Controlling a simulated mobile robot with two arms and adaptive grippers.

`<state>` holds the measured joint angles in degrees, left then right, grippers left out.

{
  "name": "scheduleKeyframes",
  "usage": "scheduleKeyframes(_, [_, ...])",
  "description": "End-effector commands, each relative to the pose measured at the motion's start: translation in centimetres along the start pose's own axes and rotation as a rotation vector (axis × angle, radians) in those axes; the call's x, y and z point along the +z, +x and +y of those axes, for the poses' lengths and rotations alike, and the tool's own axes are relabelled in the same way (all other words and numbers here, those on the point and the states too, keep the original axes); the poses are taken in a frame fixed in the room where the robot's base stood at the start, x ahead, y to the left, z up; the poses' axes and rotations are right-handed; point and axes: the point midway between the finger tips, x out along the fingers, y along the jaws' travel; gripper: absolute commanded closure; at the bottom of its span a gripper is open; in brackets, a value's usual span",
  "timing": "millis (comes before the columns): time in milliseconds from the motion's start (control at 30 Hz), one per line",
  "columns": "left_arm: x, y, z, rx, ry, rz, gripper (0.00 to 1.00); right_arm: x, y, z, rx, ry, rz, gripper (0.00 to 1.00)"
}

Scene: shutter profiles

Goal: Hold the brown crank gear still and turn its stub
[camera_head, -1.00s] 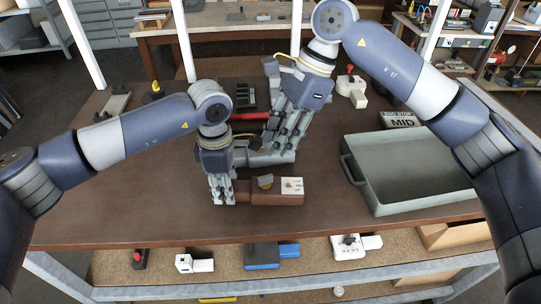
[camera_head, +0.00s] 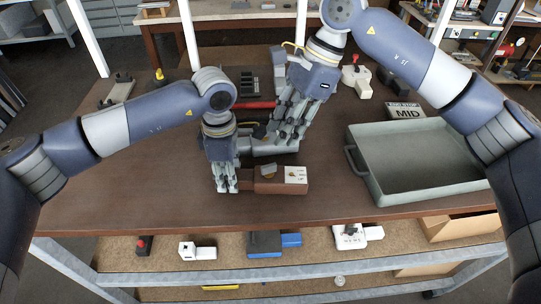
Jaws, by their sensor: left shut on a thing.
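The brown crank gear (camera_head: 282,187) is a long brown block lying on the brown table in front of my grippers. A white label plate (camera_head: 295,175) is on its right part. Its small stub (camera_head: 268,172) stands up from the top, left of the plate. My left gripper (camera_head: 227,186) points down and is shut on the left end of the crank gear. My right gripper (camera_head: 268,144) is just behind and above the crank gear, apart from the stub. Its fingers overlap, so I cannot tell how far open they are.
A grey-green tray (camera_head: 362,186) stands on the right, with a MID sign (camera_head: 405,110) behind it. A red bar (camera_head: 256,104) and a black rack (camera_head: 250,78) lie behind my grippers. The front left of the table (camera_head: 130,200) is clear.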

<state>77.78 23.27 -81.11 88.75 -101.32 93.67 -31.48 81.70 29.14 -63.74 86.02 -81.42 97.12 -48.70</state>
Motion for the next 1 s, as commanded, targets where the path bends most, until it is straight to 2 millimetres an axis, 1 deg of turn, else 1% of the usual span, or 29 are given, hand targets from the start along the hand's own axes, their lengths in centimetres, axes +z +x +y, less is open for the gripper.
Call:
scheduleKeyframes(33, [0.0, 0.1, -0.1, -0.002, 0.001, 0.001, 0.96, 0.0, 1.2, 0.1, 0.005, -0.001, -0.001, 0.72])
scheduleKeyframes(200, [0.0, 0.1, -0.1, -0.002, 0.001, 0.001, 0.96, 0.0, 4.7, 0.1, 0.004, 0.0, -0.001, 0.72])
scheduleKeyframes(300, [0.0, 0.1, -0.1, -0.002, 0.001, 0.001, 0.96, 0.1, 6.5, 0.1, 0.004, -0.001, -0.002, 0.72])
scheduleKeyframes(433, [0.0, 0.1, -0.1, -0.002, 0.001, 0.001, 0.96, 0.0, 8.4, 0.1, 0.003, 0.0, -0.001, 0.72])
scheduleKeyframes(600, [0.0, 0.1, -0.1, -0.002, 0.001, 0.001, 0.96, 0.0, 9.6, 0.0, 0.0, 0.0, 0.0, 0.72])
scheduleKeyframes(900, [0.0, 0.1, -0.1, -0.002, 0.001, 0.001, 0.96, 0.0, 9.8, 0.0, 0.0, 0.0, 0.0, 0.72])
scheduleKeyframes(933, [0.0, 0.1, -0.1, -0.002, 0.001, 0.001, 0.96, 0.0, 9.8, 0.0, 0.0, 0.0, 0.0, 0.76])
scheduleKeyframes(967, [0.0, 0.1, -0.1, -0.002, 0.001, 0.001, 0.96, 0.0, 9.8, 0.0, 0.0, 0.0, 0.0, 0.83])
scheduleKeyframes(1000, [0.0, 0.1, -0.1, -0.002, 0.001, 0.001, 0.96, 0.0, 9.8, 0.0, 0.0, 0.0, 0.0, 0.92])
